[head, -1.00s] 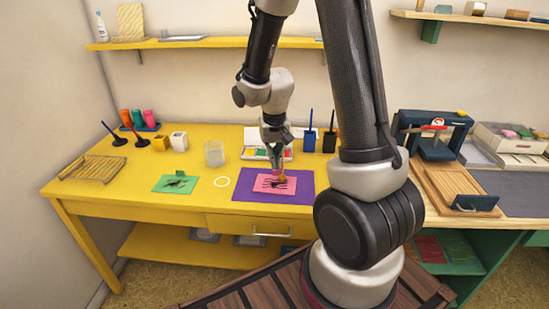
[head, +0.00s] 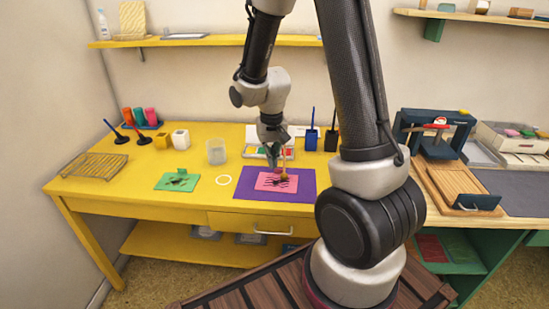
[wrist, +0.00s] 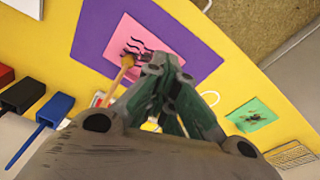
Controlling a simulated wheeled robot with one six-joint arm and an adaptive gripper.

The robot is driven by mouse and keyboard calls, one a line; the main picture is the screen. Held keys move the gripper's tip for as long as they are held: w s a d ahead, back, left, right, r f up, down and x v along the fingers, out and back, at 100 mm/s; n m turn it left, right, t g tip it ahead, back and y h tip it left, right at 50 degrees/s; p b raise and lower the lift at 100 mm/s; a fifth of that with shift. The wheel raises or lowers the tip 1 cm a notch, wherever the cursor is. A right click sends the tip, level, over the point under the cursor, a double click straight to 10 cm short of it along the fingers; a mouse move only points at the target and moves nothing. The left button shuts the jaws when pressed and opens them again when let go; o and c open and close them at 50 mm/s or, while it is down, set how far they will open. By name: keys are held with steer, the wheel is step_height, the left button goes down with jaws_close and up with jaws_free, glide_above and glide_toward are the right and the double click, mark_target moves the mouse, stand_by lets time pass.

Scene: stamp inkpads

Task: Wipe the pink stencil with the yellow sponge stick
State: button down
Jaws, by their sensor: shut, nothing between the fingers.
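The pink stencil (head: 268,185) with black wavy marks lies on the purple mat (head: 306,187); both also show in the wrist view, where I see the stencil (wrist: 190,50) and the mat (wrist: 90,42).
A green stencil (head: 178,181) and white ring (head: 223,180) lie to the left. A clear cup (head: 216,152) and an ink palette (head: 255,152) stand behind. Blue (head: 310,139) and black (head: 331,140) holders with sticks are to the right.

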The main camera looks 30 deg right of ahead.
steer(key=shift+a, duration=0.15)
steer(key=shift+s+a+f, duration=0.2)
steer(key=shift+s+a, duration=0.1)
steer(key=shift+a, duration=0.4)
stand_by(1.1)
steer(key=shift+s+d+r, duration=0.2)
steer(key=shift+s+d, duration=0.15)
steer(key=shift+s, duration=0.1)
steer(key=shift+s+d+r, duration=0.15)
steer(key=shift+s+d, duration=0.2)
steer(key=shift+s, duration=0.1)
